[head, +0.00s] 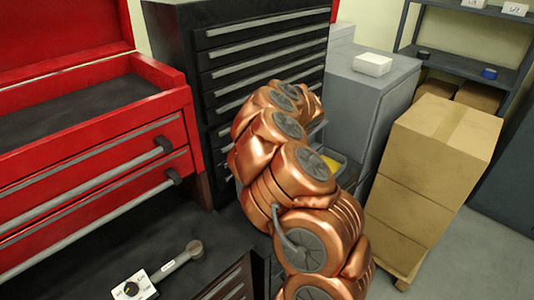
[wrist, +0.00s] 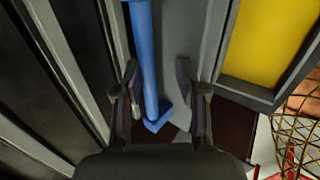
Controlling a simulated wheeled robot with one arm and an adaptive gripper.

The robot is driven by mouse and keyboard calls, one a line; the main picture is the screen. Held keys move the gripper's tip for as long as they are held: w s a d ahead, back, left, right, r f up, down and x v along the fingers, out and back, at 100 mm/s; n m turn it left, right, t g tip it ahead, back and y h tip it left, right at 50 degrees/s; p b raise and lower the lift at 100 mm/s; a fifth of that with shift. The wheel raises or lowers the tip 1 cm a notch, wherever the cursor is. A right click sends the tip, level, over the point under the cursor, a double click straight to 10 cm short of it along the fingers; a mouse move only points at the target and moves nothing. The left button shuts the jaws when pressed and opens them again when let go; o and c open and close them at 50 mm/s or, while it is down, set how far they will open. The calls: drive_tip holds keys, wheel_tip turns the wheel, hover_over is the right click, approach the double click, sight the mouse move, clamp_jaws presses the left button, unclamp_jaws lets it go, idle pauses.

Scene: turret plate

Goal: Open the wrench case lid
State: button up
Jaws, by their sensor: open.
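My gripper (wrist: 160,98) is open in the wrist view, its two dark fingers apart. A long blue bar (wrist: 146,55) runs down between the fingers and ends in an angled blue foot. I see no contact between finger and bar. A grey surface lies behind the bar, and a yellow panel (wrist: 268,40) in a dark frame is to the right. I cannot tell for certain which part is the wrench case or its lid. In the head view my copper arm hides my gripper; a small yellow patch (head: 331,164) shows beside the arm.
A red tool chest (head: 95,130) with a raised top stands left. Black drawers (head: 262,50) stand behind my arm. A grey cabinet (head: 375,100) and stacked cardboard boxes (head: 435,150) are right. Floor is clear at lower right.

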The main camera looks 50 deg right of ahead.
drive_tip(key=shift+s, duration=0.1)
drive_tip(key=v, duration=1.2)
idle(0.6)
